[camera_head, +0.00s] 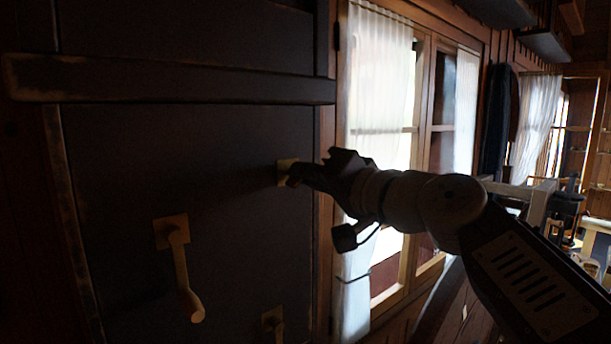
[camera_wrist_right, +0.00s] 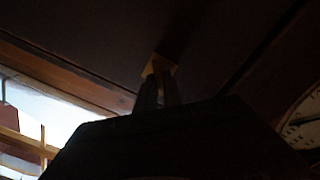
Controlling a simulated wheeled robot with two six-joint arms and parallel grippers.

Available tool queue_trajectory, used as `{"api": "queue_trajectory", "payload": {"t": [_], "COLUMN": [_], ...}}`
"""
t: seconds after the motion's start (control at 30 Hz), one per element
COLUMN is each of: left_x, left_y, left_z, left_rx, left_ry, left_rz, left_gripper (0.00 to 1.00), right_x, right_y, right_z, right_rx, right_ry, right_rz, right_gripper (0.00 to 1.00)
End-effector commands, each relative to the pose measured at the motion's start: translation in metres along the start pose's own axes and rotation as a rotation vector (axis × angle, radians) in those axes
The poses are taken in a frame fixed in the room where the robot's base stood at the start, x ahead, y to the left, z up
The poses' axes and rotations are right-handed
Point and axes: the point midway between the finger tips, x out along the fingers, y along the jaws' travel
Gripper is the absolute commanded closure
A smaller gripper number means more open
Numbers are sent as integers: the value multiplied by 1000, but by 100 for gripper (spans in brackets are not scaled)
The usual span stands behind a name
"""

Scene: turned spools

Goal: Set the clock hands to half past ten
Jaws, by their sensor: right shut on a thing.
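Part of a pale round clock face (camera_wrist_right: 302,122) shows at the right edge of the wrist view; its hands cannot be made out. My right gripper (camera_head: 296,179) reaches in from the right to a dark panel in the head view. It is shut on a brass-coloured handle (camera_head: 285,166), whose square mounting plate shows behind the fingertips. In the wrist view the gripper (camera_wrist_right: 156,92) and the handle's yellowish plate (camera_wrist_right: 158,66) are dim, and the fingers hide most of the handle. My left gripper is not in view.
The dark panel (camera_head: 120,150) carries a brass-coloured lever handle (camera_head: 180,262) hanging downward at left and a smaller fitting (camera_head: 272,322) below. A raised wooden bar (camera_head: 170,82) crosses the panel above. A window with a white curtain (camera_head: 372,75) is beside it to the right.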

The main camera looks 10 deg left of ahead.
Motion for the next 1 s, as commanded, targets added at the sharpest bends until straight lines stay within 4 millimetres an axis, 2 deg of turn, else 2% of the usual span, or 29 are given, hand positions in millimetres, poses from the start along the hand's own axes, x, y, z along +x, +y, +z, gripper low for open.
{"api": "queue_trajectory", "payload": {"t": [0.5, 1.0], "left_x": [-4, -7], "left_y": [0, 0], "left_z": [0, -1], "left_rx": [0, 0], "left_ry": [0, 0], "left_rz": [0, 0], "left_gripper": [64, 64], "right_x": [0, 0], "right_y": [2, 3], "right_z": [-1, 0], "right_rx": [453, 673], "right_ry": [4, 3], "right_rz": [-1, -1], "right_gripper": [100, 100]}}
